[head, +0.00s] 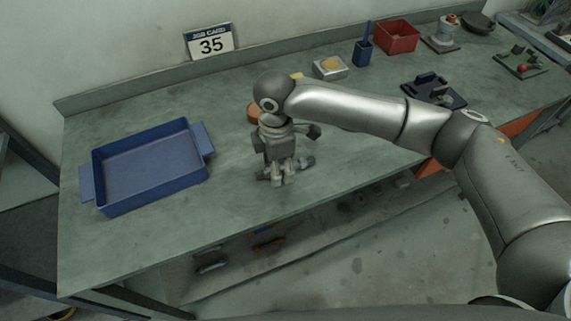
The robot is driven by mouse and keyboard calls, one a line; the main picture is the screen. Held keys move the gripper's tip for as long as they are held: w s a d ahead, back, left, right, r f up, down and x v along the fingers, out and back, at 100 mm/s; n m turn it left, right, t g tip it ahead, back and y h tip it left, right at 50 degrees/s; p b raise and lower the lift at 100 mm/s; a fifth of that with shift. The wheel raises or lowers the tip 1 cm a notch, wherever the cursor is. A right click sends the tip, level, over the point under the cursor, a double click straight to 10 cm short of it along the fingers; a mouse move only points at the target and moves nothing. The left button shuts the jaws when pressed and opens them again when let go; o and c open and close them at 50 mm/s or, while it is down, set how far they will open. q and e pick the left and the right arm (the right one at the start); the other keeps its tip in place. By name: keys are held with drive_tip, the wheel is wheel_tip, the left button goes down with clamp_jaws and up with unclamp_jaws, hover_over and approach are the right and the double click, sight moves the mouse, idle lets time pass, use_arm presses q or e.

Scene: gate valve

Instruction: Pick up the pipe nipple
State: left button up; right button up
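My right arm reaches in from the right, and its gripper (283,177) points down at the table near the front edge, right of the blue tray. A short grey piece, seemingly the pipe nipple (306,162), lies at the fingertips, with its ends showing on both sides. The fingers hide its middle. I cannot tell whether the fingers are closed on it or only around it. My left gripper is not in view.
An empty blue tray (204,160) with side handles stands on the green workbench (150,245) at left. At the back are a red bin (397,37), a blue holder (362,53), a small tray (330,67) and a dark fixture (434,90). An orange-brown round thing (252,113) is partly hidden behind my wrist.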

drive_tip(key=shift+f, duration=0.15)
clamp_jaws()
idle(0.4)
